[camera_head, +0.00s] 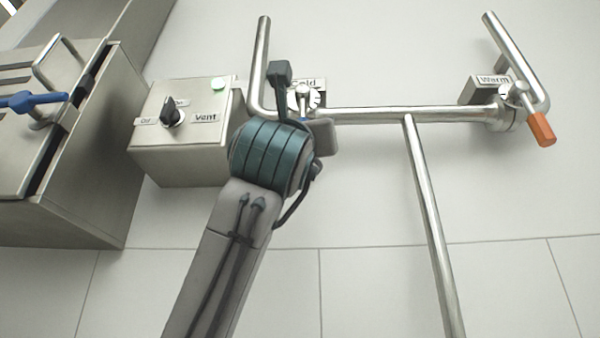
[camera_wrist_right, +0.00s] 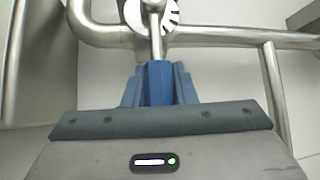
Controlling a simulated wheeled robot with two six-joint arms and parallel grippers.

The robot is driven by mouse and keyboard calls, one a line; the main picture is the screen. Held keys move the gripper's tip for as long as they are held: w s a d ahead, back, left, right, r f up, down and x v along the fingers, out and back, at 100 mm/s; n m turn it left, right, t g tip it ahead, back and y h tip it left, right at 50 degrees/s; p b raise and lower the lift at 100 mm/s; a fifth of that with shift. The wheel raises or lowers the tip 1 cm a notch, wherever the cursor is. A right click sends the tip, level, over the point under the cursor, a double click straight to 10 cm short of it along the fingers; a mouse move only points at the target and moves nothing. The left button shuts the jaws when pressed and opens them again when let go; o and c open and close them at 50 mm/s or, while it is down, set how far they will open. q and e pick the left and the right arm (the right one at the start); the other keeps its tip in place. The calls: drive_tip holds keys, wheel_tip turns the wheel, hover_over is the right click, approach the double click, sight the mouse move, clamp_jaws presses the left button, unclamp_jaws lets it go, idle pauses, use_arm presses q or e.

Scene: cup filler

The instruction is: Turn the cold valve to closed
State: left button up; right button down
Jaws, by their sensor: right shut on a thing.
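The cold valve (camera_head: 303,91) sits on the left pipe under the "Cold" label, partly covered by my right arm. In the right wrist view its blue handle (camera_wrist_right: 157,84) hangs from a metal stem, with a white marked dial (camera_wrist_right: 172,14) behind it. My right gripper (camera_wrist_right: 158,90) is shut on the blue handle, one finger on each side. In the head view my right wrist hides most of the handle and the fingers. My left gripper is not in view.
The warm valve with its orange handle (camera_head: 541,129) is at the right end of the horizontal pipe (camera_head: 370,114). A metal box with a black vent knob (camera_head: 171,112) and green light stands left.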

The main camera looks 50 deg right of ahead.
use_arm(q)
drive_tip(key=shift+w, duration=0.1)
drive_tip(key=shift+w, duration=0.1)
use_arm(e)
drive_tip(key=c, duration=1.2)
unclamp_jaws()
drive_tip(key=shift+w, duration=0.15)
drive_tip(key=shift+s+a+f, duration=0.2)
drive_tip(key=shift+a+f, duration=0.05)
drive_tip(key=shift+f, duration=0.15)
use_arm(q)
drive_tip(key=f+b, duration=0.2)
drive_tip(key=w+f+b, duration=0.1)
drive_tip(key=b, duration=0.1)
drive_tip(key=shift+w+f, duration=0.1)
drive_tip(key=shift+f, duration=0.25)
use_arm(e)
drive_tip(key=v, duration=0.9)
drive_tip(key=shift+s+a+f, duration=0.1)
drive_tip(key=shift+a+f, duration=0.15)
drive_tip(key=shift+a, duration=0.05)
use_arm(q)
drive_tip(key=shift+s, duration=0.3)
